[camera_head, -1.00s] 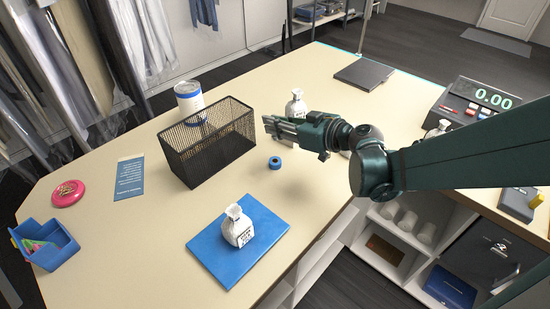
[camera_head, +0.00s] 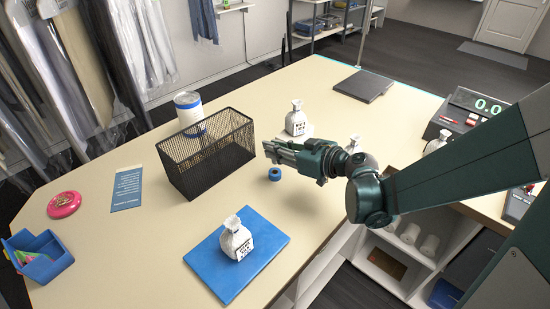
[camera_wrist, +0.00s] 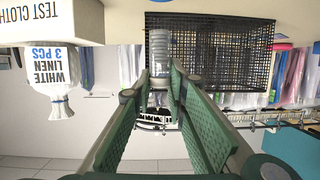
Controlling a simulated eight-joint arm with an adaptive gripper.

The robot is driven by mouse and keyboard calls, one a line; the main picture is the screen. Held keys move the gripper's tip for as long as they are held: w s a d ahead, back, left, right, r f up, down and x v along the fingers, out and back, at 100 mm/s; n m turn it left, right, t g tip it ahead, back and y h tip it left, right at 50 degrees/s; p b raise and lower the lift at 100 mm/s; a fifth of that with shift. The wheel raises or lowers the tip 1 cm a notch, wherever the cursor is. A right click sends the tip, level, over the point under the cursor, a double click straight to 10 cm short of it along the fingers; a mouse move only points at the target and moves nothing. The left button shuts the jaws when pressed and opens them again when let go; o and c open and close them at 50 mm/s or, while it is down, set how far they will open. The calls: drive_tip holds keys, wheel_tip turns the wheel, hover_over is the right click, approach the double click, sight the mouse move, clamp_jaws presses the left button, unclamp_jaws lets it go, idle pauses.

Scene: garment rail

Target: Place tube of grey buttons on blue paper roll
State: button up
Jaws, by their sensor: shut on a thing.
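My gripper (camera_head: 270,151) is shut on a short grey, clear-looking tube and points left above the table. In the wrist view the tube of grey buttons (camera_wrist: 160,48) stands between the fingertips of my gripper (camera_wrist: 160,78); single buttons are too small to tell. A small blue roll (camera_head: 275,174), which looks like the blue paper roll, lies on the table just below the gripper tip in the head view. The tube appears above it and apart from it; the exact height is hard to tell. I cannot make out the roll in the wrist view.
A black mesh basket (camera_head: 208,158) stands left of the gripper, with a white-and-blue tin (camera_head: 189,112) behind it.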

sight(277, 164)
drive_tip(key=shift+f+b, duration=0.65)
drive_tip(key=shift+f, duration=1.45)
drive_tip(key=shift+f, duration=0.1)
drive_tip(key=o, duration=0.8)
drive_tip(key=shift+o, duration=0.2)
drive_tip(key=shift+s+d+r, duration=0.3)
drive_tip(key=shift+d, duration=0.1)
drive_tip(key=p+v, duration=0.2)
drive_tip(key=v, duration=0.9)
